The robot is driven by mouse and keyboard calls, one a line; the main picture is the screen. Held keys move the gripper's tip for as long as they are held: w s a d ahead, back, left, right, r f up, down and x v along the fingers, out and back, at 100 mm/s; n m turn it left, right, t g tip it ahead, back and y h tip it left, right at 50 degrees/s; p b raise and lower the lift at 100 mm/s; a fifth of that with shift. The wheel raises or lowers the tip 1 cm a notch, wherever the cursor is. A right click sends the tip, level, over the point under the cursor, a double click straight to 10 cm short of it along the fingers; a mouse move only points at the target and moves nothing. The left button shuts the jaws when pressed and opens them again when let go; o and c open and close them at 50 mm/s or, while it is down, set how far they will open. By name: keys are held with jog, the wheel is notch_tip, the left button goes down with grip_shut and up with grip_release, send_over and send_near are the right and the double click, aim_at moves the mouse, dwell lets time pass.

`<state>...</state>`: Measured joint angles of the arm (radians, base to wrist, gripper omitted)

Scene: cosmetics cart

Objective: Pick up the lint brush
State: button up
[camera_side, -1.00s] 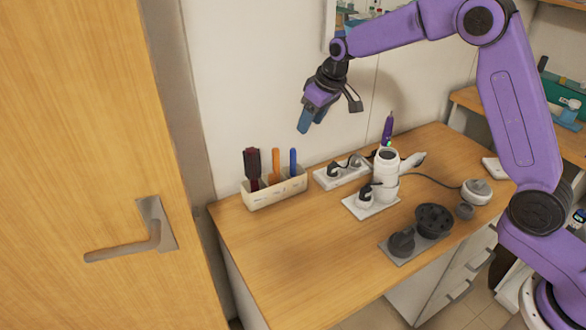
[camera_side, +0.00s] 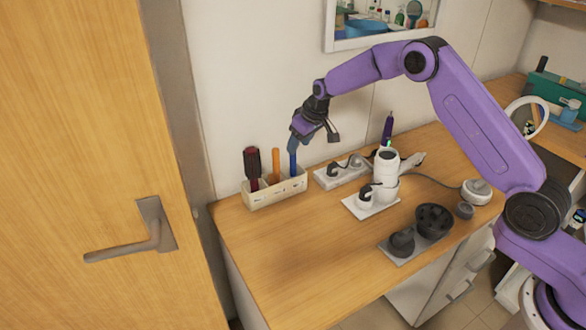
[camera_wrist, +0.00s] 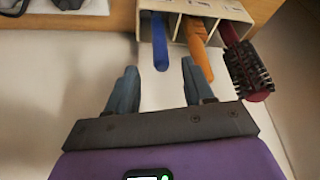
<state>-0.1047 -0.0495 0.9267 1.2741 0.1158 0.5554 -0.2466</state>
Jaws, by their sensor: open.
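A pale holder (camera_side: 262,199) with compartments stands at the back left of the wooden top. It holds a blue handle (camera_side: 293,165), an orange handle (camera_side: 276,162) and a dark round bristled brush (camera_side: 252,163) with a dark red handle. I cannot tell for sure which is the lint brush. My gripper (camera_side: 296,143) is open and empty, just above the blue handle. In the wrist view, the blue handle (camera_wrist: 160,48) points between my fingertips (camera_wrist: 162,80), apart from both. The orange handle (camera_wrist: 197,42) and the bristled brush (camera_wrist: 248,72) lie to its right.
A power strip (camera_side: 340,173) with plugs is right of the holder. A white appliance (camera_side: 386,170), a purple-handled item (camera_side: 387,128) and a grey tray (camera_side: 404,251) with dark attachments stand farther right. The wall is close behind. The front left of the top (camera_side: 290,255) is clear.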

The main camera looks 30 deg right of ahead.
aim_at(293, 169)
jog(key=shift+x, duration=3.15)
grip_shut()
